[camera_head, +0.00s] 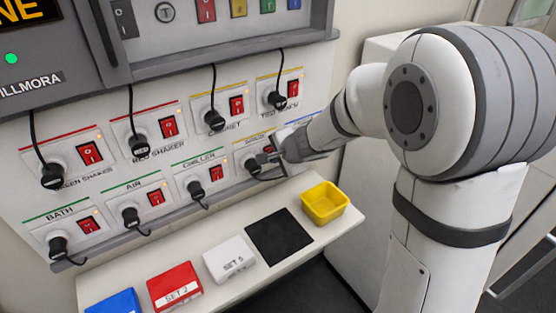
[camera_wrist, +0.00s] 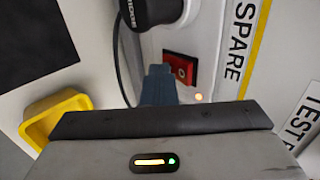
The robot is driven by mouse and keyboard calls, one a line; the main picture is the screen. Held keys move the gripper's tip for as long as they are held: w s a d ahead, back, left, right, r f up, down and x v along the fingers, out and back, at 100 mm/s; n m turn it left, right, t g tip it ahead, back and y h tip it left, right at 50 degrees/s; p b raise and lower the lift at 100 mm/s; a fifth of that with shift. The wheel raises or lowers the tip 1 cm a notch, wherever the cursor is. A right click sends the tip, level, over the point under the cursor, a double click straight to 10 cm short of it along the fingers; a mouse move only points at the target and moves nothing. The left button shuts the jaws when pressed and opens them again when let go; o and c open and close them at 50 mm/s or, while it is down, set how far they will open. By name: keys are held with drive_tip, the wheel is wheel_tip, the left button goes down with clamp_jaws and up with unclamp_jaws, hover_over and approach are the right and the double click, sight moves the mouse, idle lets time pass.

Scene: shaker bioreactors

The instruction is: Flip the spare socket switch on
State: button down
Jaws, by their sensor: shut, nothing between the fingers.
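The spare socket panel, with its yellow stripe and SPARE label (camera_wrist: 240,42), shows in the wrist view. Its red rocker switch (camera_wrist: 181,69) is partly hidden by my gripper (camera_wrist: 158,72). A small lamp (camera_wrist: 198,97) beside the switch glows orange. A black plug (camera_wrist: 150,10) sits in the socket next to the switch. My gripper is shut and empty, its tips right at the switch edge; I cannot tell whether they touch. In the head view, my gripper (camera_head: 264,158) covers most of this switch, at the right of the lower row beside the plug (camera_head: 253,166).
Several other sockets with black plugs and red switches, such as the chiller switch (camera_head: 216,173), surround it. Below, a shelf (camera_head: 345,226) holds a yellow bin (camera_head: 325,204), a black mat (camera_head: 279,236) and a white SET 5 block (camera_head: 230,260).

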drive_tip(key=shift+r, duration=0.1)
drive_tip(key=shift+r+p, duration=0.65)
drive_tip(key=shift+r, duration=0.15)
drive_tip(key=s+d+f+p+v, duration=0.1)
drive_tip(key=p+v, duration=0.1)
drive_tip(key=v, duration=1.1)
drive_tip(key=shift+s+f, duration=0.25)
